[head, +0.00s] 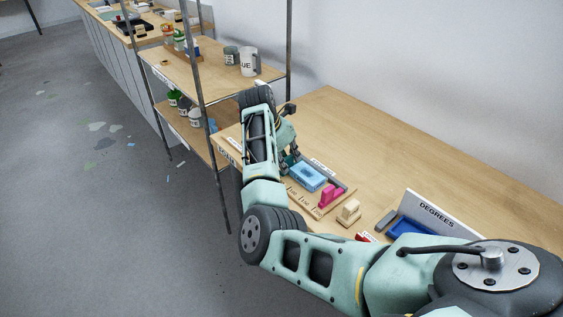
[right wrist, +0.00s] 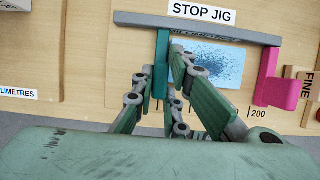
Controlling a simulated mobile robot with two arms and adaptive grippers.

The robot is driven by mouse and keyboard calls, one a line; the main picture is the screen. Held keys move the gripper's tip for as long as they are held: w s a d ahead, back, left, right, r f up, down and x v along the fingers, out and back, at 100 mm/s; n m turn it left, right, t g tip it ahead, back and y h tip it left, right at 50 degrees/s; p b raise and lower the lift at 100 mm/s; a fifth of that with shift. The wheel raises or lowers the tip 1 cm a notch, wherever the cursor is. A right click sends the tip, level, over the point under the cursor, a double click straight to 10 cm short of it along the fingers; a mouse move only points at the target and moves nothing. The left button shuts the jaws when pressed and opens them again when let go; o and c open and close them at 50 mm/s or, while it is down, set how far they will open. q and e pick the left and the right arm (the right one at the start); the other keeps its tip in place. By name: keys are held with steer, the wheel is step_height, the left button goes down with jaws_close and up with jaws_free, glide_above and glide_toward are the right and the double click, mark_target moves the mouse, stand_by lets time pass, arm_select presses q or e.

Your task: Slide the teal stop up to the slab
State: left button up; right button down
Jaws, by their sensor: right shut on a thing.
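The teal stop (right wrist: 161,62) stands at the left part of the stop jig, against its grey rail (right wrist: 200,27). The blue speckled slab (right wrist: 215,62) lies just right of it in the right wrist view and also shows in the head view (head: 307,177). My right gripper (right wrist: 163,68) is shut on the teal stop, one finger on each side. The right finger covers the space between stop and slab, so I cannot tell whether they touch. A pink stop (right wrist: 267,78) stands at the slab's right side. My left gripper is not in view.
A wooden block (head: 348,212) stands near the jig. A blue tray (head: 408,228) with a "DEGREES" sign (head: 440,214) lies farther right. A shelf rack (head: 205,75) with mugs stands at the left. The table behind the jig is clear.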

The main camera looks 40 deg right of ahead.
steer(key=shift+w, duration=0.25)
steer(key=c, duration=1.8)
jaws_free()
steer(key=shift+c, duration=0.2)
steer(key=shift+o, duration=0.4)
steer(key=shift+a+r, duration=0.1)
steer(key=shift+r, duration=0.15)
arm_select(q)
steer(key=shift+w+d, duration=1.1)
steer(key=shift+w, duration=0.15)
arm_select(e)
steer(key=v, duration=1.1)
steer(key=shift+r, duration=0.25)
